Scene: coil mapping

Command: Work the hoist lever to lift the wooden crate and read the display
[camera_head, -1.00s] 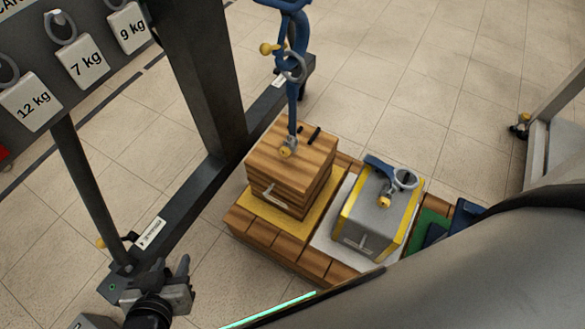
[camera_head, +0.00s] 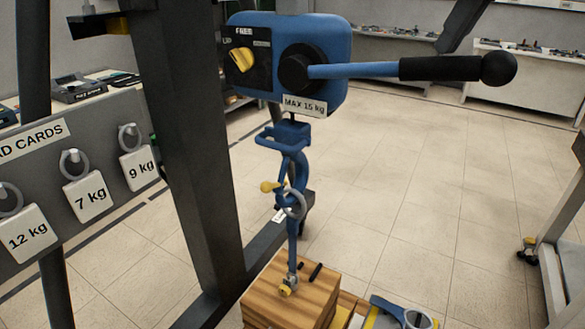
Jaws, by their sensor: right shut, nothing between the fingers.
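The blue hoist body (camera_head: 330,35) hangs at the upper middle, with a yellow selector knob (camera_head: 242,60) and a "MAX 15 kg" label. The hoist lever (camera_head: 440,68) sticks out to the right, nearly level, with a black grip and ball end. The blue hook (camera_head: 291,165) hangs below. The link under it reaches the top of the wooden crate (camera_head: 290,290), cut off by the bottom edge. My left gripper is out of view. No display reading shows.
A dark post (camera_head: 190,130) stands left of the hoist. A board of load cards (camera_head: 90,198) marked 12, 7 and 9 kg is at the left. Open tiled floor (camera_head: 430,190) lies right of the hook.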

